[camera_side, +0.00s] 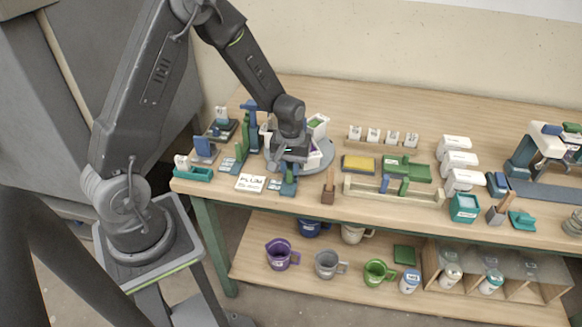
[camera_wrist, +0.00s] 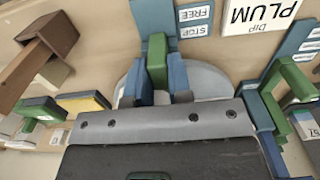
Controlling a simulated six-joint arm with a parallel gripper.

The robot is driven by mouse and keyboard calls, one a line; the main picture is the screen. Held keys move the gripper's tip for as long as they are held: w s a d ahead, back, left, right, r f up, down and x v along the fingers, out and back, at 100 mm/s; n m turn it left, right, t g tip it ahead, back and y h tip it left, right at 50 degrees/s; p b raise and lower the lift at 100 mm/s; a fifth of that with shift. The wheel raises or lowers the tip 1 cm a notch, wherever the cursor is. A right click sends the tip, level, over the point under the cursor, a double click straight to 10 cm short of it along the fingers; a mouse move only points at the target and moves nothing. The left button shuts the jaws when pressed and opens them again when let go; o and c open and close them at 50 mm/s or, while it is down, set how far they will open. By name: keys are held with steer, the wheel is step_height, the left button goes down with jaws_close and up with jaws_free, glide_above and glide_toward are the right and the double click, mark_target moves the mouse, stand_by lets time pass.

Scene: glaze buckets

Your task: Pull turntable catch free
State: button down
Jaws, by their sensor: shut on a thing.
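The turntable catch (camera_wrist: 157,52) is a green upright piece on a blue base, seen in the wrist view. My gripper (camera_wrist: 156,78) is shut on it, with a blue finger on each side of the green piece. White labels reading FREE and STOP (camera_wrist: 195,14) lie beside the catch. The grey turntable disc (camera_wrist: 213,86) shows partly behind the fingers; my gripper body hides the rest. In the side view the turntable (camera_side: 327,158) is partly behind my wrist, and my gripper (camera_side: 288,172) is low at its front edge.
A PLUM card (camera_side: 250,183) lies left of the catch. Green and blue stands (camera_side: 242,150) crowd the left side. A brown block holder (camera_side: 328,190) stands to the right, near a yellow sponge-like pad (camera_side: 359,163). The table's front edge is close.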

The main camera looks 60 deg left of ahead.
mark_target(289, 171)
steer(key=shift+s+d, duration=0.15)
steer(key=shift+d, duration=0.05)
steer(key=shift+s+d, duration=0.45)
steer(key=c, duration=1.1)
jaws_free()
step_height(289, 171, up, 6)
steer(key=shift+r, duration=0.5)
